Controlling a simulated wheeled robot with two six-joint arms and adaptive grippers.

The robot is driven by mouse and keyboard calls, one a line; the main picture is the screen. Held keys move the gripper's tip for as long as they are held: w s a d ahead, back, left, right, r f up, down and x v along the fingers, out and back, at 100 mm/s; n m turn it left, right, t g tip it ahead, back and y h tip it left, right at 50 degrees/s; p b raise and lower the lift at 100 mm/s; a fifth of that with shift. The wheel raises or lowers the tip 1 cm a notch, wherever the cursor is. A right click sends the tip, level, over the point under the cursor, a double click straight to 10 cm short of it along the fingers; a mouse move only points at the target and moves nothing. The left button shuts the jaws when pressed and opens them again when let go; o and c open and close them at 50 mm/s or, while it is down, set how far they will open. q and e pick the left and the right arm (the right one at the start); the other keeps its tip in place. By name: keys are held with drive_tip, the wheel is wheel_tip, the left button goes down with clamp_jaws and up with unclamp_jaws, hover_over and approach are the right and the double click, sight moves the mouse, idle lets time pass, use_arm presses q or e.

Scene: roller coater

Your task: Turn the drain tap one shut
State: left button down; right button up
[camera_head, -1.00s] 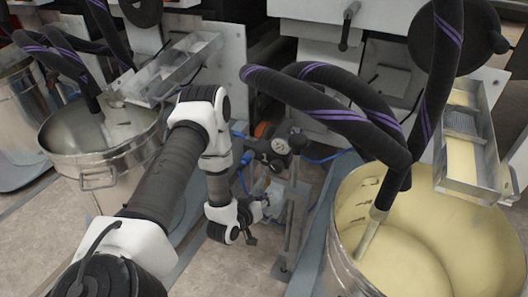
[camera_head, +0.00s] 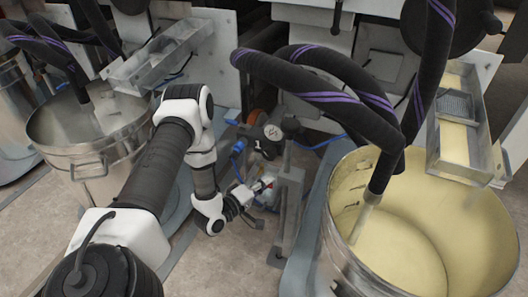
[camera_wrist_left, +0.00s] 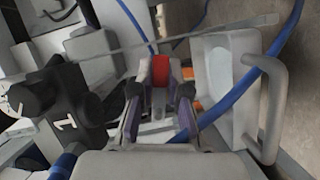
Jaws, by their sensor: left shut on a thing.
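A red part (camera_wrist_left: 160,75), which looks like the handle of the drain tap, sits between the fingers of my left gripper (camera_wrist_left: 160,92) in the left wrist view. The gripper is shut on it. In the head view my left gripper (camera_head: 262,186) is low beside a grey metal post, with a small bit of red at its tips. A dark fitting with a white "1" (camera_wrist_left: 65,122) is left of the fingers in the wrist view. Its round grey top (camera_head: 272,132) shows above the gripper in the head view. The tap's body is mostly hidden. My right gripper is not in view.
A steel vat of cream liquid (camera_head: 410,240) stands at right, and another steel vat (camera_head: 95,140) at left. Black hoses with purple stripes (camera_head: 320,80) arch overhead. The metal post (camera_head: 290,205) is close to the gripper. A blue cable (camera_wrist_left: 250,85) passes right of the fingers.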

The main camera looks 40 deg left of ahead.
use_arm(q)
drive_tip(key=shift+r+n+t, duration=0.2)
drive_tip(key=shift+n+t, duration=0.1)
drive_tip(key=shift+n, duration=0.35)
drive_tip(key=shift+r+n+t, duration=0.2)
drive_tip(key=shift+n+t, duration=0.1)
drive_tip(key=shift+n, duration=0.35)
drive_tip(key=c, duration=1.1)
unclamp_jaws()
drive_tip(key=shift+c, duration=0.2)
drive_tip(key=shift+s, duration=0.1)
drive_tip(key=s, duration=1.1)
drive_tip(key=shift+s+a, duration=0.35)
drive_tip(key=shift+a, duration=0.1)
